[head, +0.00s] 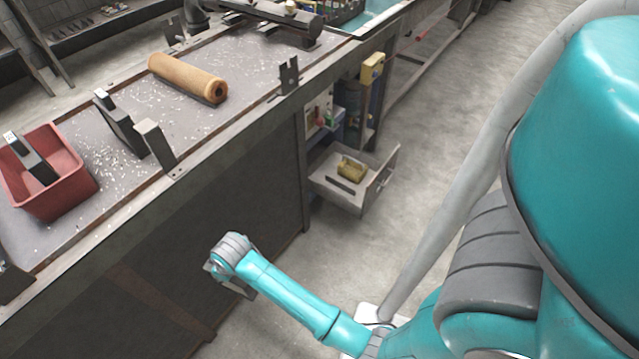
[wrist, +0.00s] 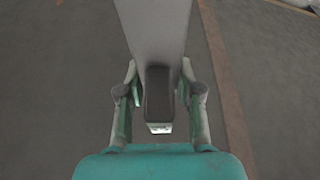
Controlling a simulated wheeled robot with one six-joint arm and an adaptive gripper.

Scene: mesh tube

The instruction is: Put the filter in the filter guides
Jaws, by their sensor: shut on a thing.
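My gripper (wrist: 158,105) is shut on a dark block (wrist: 158,85) that joins a pale grey flat panel (wrist: 157,25) in the wrist view. I take this to be the filter. The panel extends away from the fingers, and its far end is cut off by the frame. In the head view my gripper hangs in front of the bench's side, below the top; its fingers and the panel are mostly hidden by my wrist. Two upright dark pieces (head: 120,124) and (head: 155,143) stand on the bench; I cannot tell whether they are the filter guides.
The bench top (head: 215,125) has pale flakes on it and a raised edge. It bears a red bin (head: 62,195) with a dark-and-grey piece, a brown cylinder (head: 187,77) and an upright bracket (head: 289,75).

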